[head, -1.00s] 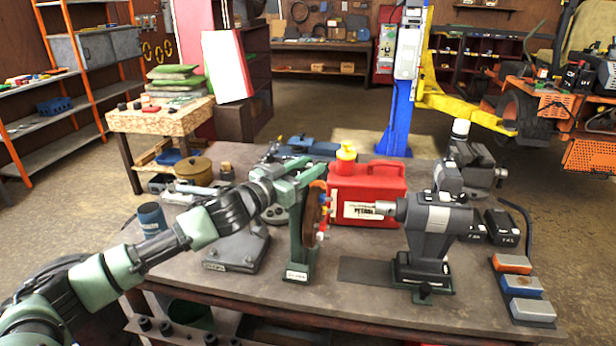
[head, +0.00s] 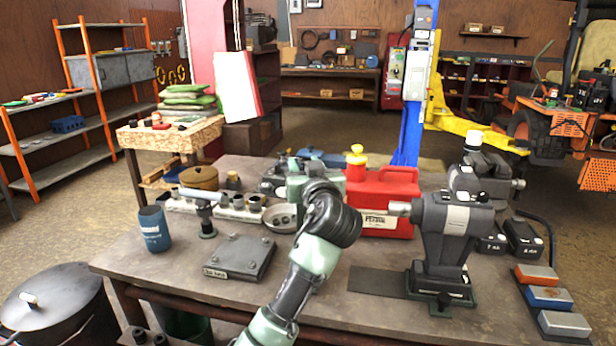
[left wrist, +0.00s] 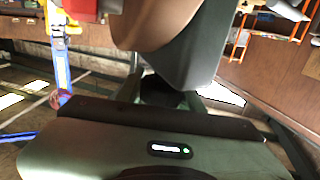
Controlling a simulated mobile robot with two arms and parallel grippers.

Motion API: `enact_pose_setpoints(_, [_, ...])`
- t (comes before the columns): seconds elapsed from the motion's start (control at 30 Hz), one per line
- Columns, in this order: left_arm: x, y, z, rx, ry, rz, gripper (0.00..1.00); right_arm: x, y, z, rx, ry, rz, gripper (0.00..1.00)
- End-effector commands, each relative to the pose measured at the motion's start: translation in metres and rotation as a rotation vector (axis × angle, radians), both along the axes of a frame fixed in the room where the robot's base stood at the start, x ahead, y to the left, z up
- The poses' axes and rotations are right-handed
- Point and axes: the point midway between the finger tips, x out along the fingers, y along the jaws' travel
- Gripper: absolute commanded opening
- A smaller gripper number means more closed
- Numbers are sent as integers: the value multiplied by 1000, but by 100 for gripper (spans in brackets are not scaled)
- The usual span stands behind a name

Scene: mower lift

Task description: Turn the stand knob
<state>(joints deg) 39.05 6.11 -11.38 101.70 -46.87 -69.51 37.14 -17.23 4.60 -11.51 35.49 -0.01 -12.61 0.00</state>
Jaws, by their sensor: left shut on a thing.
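My left gripper (head: 314,180) is at the middle of the bench, its fingers hidden behind my own arm. In the left wrist view its jaws (left wrist: 166,90) are shut on a small dark part, seemingly the stand knob, just below the stand. The stand's grey-green body (left wrist: 195,55) fills the upper middle of that view, with a brown rounded disc (left wrist: 150,22) beside it. In the head view my arm covers the stand. The knob's shape and angle cannot be made out. My right gripper is not in view.
A red petrol can (head: 388,205) stands behind my arm. A grey bench machine (head: 446,235) is to the right. A dark flat plate (head: 240,258) and a blue cup (head: 154,228) are to the left. Sharpening blocks (head: 550,298) lie at the right edge.

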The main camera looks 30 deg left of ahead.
Motion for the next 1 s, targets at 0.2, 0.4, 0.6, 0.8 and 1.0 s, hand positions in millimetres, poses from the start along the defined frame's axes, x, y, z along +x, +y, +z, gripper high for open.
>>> enact_pose_setpoints(0.2, [-2, 3, -3, 1, -5, 163, 0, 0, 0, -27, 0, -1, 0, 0])
enact_pose_setpoints(0.4, [-5, 6, -1, 2, -4, 273, 0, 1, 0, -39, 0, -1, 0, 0])
enact_pose_setpoints(0.6, [-7, 7, 1, 4, -5, 332, 0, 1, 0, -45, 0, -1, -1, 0])
enact_pose_setpoints(0.8, [-8, 8, 3, 6, -7, 353, 0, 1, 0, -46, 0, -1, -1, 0])
enact_pose_setpoints(1.0, [-8, 8, 4, 6, -7, 354, 0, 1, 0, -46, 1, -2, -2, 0])
